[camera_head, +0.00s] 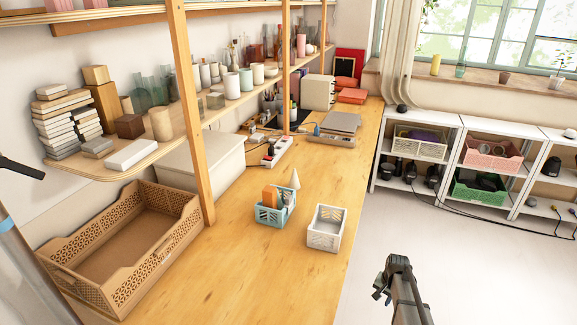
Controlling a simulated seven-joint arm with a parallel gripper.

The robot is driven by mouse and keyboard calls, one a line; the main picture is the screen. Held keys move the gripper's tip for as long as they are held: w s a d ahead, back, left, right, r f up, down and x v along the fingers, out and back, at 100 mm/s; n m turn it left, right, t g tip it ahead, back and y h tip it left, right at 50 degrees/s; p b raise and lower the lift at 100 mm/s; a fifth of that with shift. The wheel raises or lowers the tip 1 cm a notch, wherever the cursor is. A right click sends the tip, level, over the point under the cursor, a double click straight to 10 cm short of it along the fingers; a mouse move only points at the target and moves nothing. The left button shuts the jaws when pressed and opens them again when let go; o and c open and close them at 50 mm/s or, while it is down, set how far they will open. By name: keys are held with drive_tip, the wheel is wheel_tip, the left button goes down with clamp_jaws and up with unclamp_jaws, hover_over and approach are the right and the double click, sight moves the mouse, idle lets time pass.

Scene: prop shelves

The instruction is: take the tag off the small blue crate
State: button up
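The small blue crate (275,217) stands on the wooden table, left of the white crate. An orange block (270,196) stands up in its left part, and something pale blue-grey is beside it. A white cone (295,179) shows at its back right; I cannot tell whether it is in the crate or behind it. No tag can be clearly made out on the crate at this size. My gripper (390,277) is at the lower right, over the floor beyond the table's right edge, well apart from the crate. Its fingertips are too unclear to tell open from shut.
A white crate (325,235) stands close to the right, near the table's edge. A large brown tray (180,206) is at the left. The tabletop (270,285) in front is clear.

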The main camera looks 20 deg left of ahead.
drive_tip(key=w+a+r+t, duration=0.1)
drive_tip(key=w+a+r, duration=0.4)
drive_tip(key=w+r, duration=0.4)
drive_tip(key=w+a+r+m+t+y, duration=0.15)
drive_tip(key=w+a+r, duration=0.35)
drive_tip(key=r, duration=0.5)
drive_tip(key=w+a+r+t, duration=0.1)
drive_tip(key=w+a+r, duration=0.3)
drive_tip(key=w+r, duration=0.55)
wheel_tip(320, 180, up, 17)
drive_tip(key=n+g+h, duration=0.2)
drive_tip(key=n+g, duration=0.2)
drive_tip(key=n, duration=0.1)
hover_over(288, 196)
wheel_tip(288, 196, down, 14)
drive_tip(key=shift+s+d, duration=0.1)
drive_tip(key=shift+c, duration=0.4)
clamp_jaws()
